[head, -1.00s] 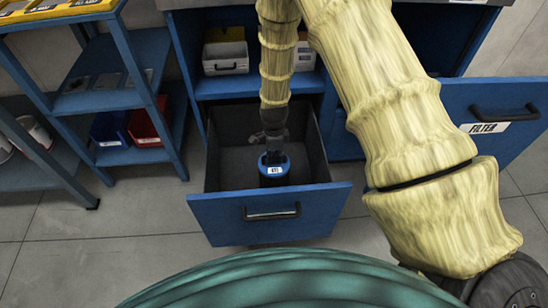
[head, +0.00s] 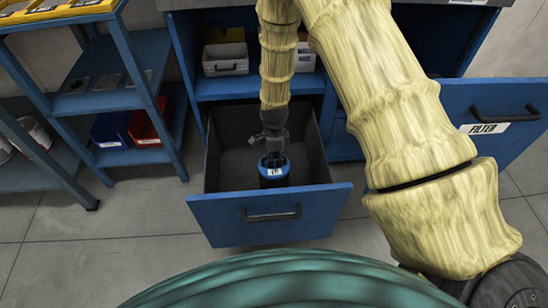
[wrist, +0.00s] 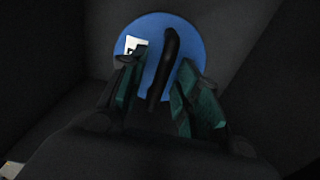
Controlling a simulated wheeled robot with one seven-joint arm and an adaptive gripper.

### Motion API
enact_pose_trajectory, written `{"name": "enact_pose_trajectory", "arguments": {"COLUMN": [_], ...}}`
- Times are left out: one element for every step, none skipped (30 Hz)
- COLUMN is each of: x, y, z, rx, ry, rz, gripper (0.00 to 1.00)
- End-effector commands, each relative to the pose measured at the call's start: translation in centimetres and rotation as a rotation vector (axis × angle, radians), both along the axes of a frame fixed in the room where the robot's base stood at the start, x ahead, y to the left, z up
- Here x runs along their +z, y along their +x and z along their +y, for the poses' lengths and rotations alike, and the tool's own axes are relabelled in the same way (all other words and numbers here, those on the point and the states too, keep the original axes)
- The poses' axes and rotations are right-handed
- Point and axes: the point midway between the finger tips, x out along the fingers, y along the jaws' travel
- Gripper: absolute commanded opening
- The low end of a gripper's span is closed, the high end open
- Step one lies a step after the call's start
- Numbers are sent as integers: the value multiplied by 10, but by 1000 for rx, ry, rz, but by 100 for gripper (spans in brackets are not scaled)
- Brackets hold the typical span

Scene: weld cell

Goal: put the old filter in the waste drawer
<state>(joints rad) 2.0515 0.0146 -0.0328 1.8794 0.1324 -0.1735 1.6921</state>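The old filter (head: 274,182), a dark canister with a blue top and a white label, stands upright inside the open waste drawer (head: 222,222). In the wrist view its round blue top (wrist: 150,24) has a black handle across it. My gripper (head: 273,156) is just above the filter inside the drawer. In the wrist view my gripper's (wrist: 163,62) green-padded fingers are spread on either side of the handle, with gaps between. The filter's base is hidden behind the drawer front.
Another open blue door or drawer front labelled FILTER (head: 518,112) is at the right. A blue shelf rack (head: 128,60) with blue and red bins stands at the left. A white box (head: 226,60) sits on the cabinet shelf above the drawer. Floor left of the drawer is clear.

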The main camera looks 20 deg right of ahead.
Motion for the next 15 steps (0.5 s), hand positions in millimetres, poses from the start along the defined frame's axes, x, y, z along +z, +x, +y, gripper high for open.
{"name": "enact_pose_trajectory", "arguments": {"x": [7, 11, 17, 22, 28, 35, 41, 47, 54, 59, 65, 72, 77, 82, 89], "y": [1, 1, 1, 1, 1, 1, 1, 1, 1, 1, 1, 1, 0, 0, 1], "z": [0, 0, 0, 0, 0, 0, 0, 0, 0, 0, 0, 0, 0, 0, 0], "rx": [0, 0, 0, 0, 0, 0, 0, 0, -1, -1, -1, 0, 0, 0, 0], "ry": [-1, -1, -1, -1, -1, -1, -1, -1, -1, -1, -1, -1, -1, -2, -2], "rz": [-2, -2, -2, -3, -2, -2, -2, -3, -3, -3, -3, -2, -2, -2, -3], "gripper": [32, 32, 32, 32, 32, 32, 32, 32, 32, 32, 32, 32, 32, 32, 32]}}
